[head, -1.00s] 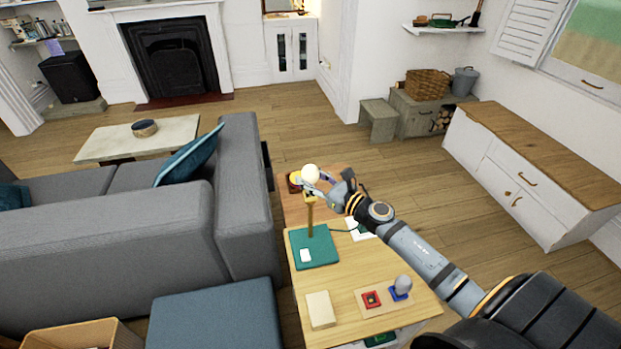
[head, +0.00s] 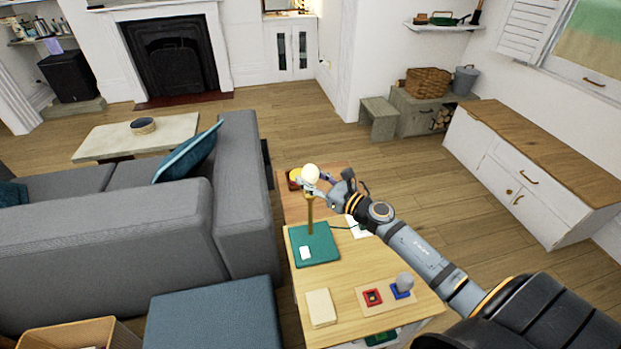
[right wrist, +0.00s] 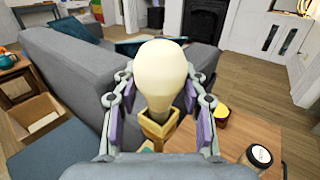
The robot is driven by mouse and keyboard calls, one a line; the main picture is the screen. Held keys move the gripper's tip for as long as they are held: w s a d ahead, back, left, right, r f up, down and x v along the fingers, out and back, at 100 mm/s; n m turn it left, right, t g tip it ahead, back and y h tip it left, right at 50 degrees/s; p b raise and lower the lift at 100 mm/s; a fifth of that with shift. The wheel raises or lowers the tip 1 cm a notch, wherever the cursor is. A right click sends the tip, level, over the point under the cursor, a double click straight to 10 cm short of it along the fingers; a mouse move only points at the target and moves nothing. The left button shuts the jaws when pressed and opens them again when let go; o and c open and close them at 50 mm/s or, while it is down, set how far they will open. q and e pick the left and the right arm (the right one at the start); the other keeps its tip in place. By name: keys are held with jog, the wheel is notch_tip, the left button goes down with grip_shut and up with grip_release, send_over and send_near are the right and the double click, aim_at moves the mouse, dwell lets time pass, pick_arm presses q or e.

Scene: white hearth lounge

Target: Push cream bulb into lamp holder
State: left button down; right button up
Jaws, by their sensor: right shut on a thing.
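The cream bulb (head: 311,172) stands upright at the top of the lamp's brass post. In the right wrist view the bulb (right wrist: 160,75) is between the two fingers, its lower end at the brass lamp holder (right wrist: 160,128); whether it is fully seated is hidden. The lamp has a brass stem (head: 310,215) and a green base (head: 315,246) on the wooden table. My right gripper (head: 314,187) is shut on the bulb, and its fingers (right wrist: 160,105) show on both sides of it. My left gripper is not in view.
The wooden table (head: 340,283) also bears a cream block (head: 321,308), a red socket (head: 373,297) and a grey bulb in a blue holder (head: 402,287). A grey sofa (head: 110,235) is to the left.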

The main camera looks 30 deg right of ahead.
jog(key=shift+f, duration=0.25)
jog(key=o, duration=1.2)
jog(key=shift+r, duration=0.1)
jog(key=shift+o, duration=0.2)
